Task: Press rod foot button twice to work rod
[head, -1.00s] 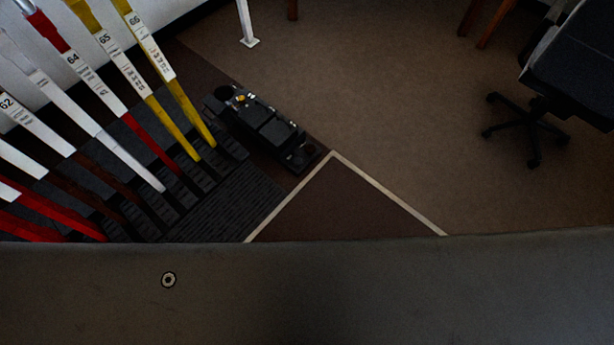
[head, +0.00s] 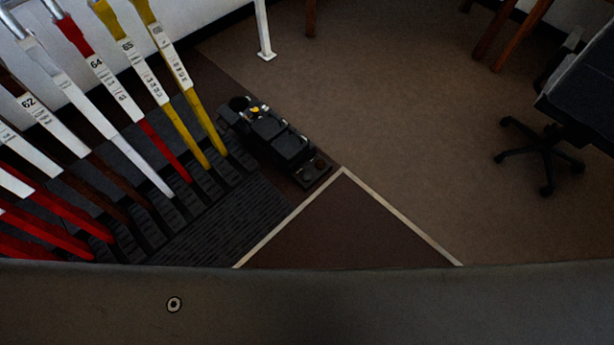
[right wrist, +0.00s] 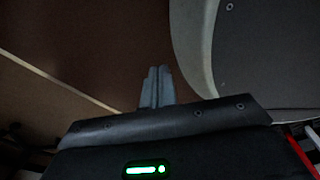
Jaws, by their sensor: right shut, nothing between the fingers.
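The black foot-button unit (head: 276,138) lies on the dark floor strip at the right end of the lever frame in the head view. It has several dark blocks and a small yellow part on top. I cannot tell which part of it is the rod foot button. My right gripper (right wrist: 158,72) shows in the right wrist view, its two fingers together and empty above brown floor. It touches nothing that I can see. Neither gripper shows in the head view, and my left gripper is in no view.
Numbered levers in red, white, brown and yellow (head: 160,92) rise from a black ribbed base (head: 215,225) at left. A black office chair (head: 575,110) stands at right. A pale strip (head: 400,217) edges the brown floor. Open carpet (head: 400,90) lies between unit and chair.

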